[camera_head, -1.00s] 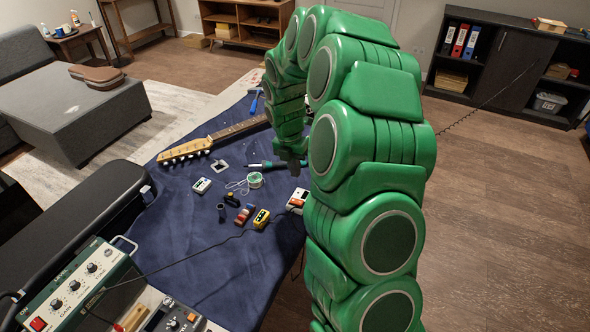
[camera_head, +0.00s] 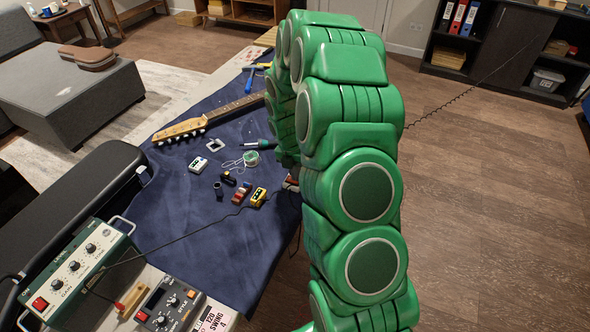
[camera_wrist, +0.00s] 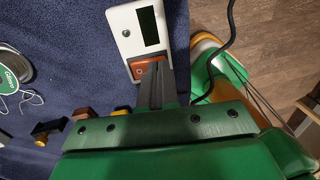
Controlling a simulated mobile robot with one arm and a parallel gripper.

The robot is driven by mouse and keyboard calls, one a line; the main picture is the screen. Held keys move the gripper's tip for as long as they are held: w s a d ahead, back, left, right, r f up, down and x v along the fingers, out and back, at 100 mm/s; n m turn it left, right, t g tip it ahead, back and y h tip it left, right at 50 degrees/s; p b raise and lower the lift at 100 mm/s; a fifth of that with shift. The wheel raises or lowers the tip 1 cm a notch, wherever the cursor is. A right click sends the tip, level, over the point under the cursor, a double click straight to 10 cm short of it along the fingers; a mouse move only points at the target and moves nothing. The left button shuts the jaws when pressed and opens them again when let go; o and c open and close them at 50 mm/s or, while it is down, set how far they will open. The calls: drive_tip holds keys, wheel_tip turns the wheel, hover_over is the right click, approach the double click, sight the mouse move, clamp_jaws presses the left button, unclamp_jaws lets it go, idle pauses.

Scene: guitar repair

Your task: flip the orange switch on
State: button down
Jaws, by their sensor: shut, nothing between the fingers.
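The orange switch (camera_wrist: 138,69) is set in the end of a white box with a dark window (camera_wrist: 124,32). The box lies on the blue cloth near the cloth's edge in the wrist view. My gripper (camera_wrist: 156,76) is shut and empty, with its dark fingertips over the orange switch and hiding part of it. I cannot tell whether the tips touch it or which way the switch is tilted. In the head view my green arm hides the gripper and most of the box; only a bit of its orange and white end (camera_head: 291,183) shows.
A solder spool (camera_head: 251,159) and a guitar neck (camera_head: 235,109) are farther back. A black cable (camera_wrist: 230,30) runs beside the box in the wrist view.

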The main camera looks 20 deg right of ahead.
idle(0.3)
drive_tip(key=shift+s+d+f, duration=0.1)
drive_tip(key=shift+f, duration=0.05)
idle(0.4)
drive_tip(key=shift+w+a, duration=0.6)
drive_tip(key=shift+r, duration=0.25)
wheel_tip(320, 180, up, 14)
drive_tip(key=w+a, duration=0.1)
drive_tip(key=shift+w+a+f, duration=0.15)
drive_tip(key=shift+w+a, duration=0.05)
idle(0.6)
